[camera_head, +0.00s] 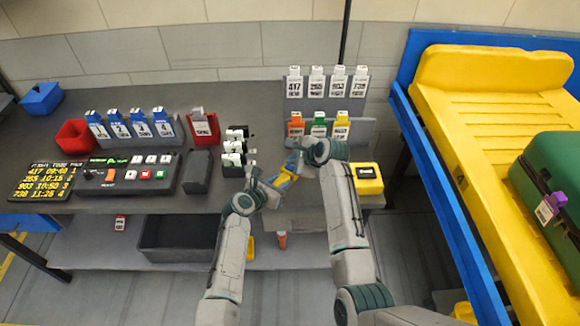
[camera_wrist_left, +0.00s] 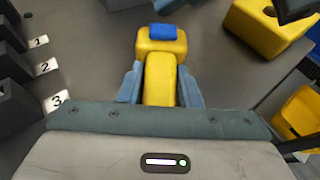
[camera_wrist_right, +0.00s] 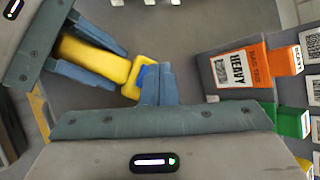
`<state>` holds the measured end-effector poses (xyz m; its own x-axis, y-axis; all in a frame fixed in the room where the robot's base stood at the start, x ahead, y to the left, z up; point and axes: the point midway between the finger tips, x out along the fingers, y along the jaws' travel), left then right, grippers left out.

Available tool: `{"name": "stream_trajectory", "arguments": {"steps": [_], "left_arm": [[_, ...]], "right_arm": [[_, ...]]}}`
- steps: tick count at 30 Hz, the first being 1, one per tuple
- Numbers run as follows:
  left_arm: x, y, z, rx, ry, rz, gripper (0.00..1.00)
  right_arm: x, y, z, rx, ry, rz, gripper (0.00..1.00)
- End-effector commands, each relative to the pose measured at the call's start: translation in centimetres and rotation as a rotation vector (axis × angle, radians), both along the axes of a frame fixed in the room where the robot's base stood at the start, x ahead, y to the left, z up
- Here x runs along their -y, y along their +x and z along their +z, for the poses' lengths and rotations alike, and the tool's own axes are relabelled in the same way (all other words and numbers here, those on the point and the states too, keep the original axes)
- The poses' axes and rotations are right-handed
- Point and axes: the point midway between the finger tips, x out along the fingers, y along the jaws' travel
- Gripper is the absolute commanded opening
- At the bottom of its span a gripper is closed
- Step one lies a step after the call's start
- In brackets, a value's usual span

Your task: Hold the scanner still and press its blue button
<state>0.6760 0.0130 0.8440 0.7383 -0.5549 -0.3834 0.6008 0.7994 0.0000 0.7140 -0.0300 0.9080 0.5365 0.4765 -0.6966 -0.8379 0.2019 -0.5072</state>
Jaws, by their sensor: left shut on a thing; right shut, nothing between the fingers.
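The scanner is yellow with a blue button on its head. It is small and partly covered in the head view (camera_head: 284,181). In the left wrist view the scanner (camera_wrist_left: 160,70) stands between the fingers of my left gripper (camera_wrist_left: 159,88), which is shut on its handle. The blue button (camera_wrist_left: 163,32) faces that camera. In the right wrist view my right gripper (camera_wrist_right: 155,78) is shut and empty, its fingertips at the blue button (camera_wrist_right: 142,75) and covering part of it. I cannot tell whether they touch it or press it in.
Orange (camera_wrist_right: 248,65) and green (camera_wrist_right: 290,121) tags stand near my right gripper. A yellow box (camera_head: 367,179) sits at the table's right end. A control console (camera_head: 127,174) and a dark block (camera_head: 196,172) stand left. The yellow conveyor (camera_head: 490,110) lies right.

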Motion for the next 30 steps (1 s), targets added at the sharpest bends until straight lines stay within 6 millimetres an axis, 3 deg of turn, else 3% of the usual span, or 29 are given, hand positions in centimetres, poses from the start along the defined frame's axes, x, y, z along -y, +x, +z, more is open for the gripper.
{"name": "stream_trajectory", "arguments": {"steps": [30], "left_arm": [[0.00, 0.00, -0.01, 0.000, 0.000, 0.000, 0.01]], "right_arm": [[0.02, -0.01, -0.86, 0.000, 0.000, 0.000, 0.00]]}}
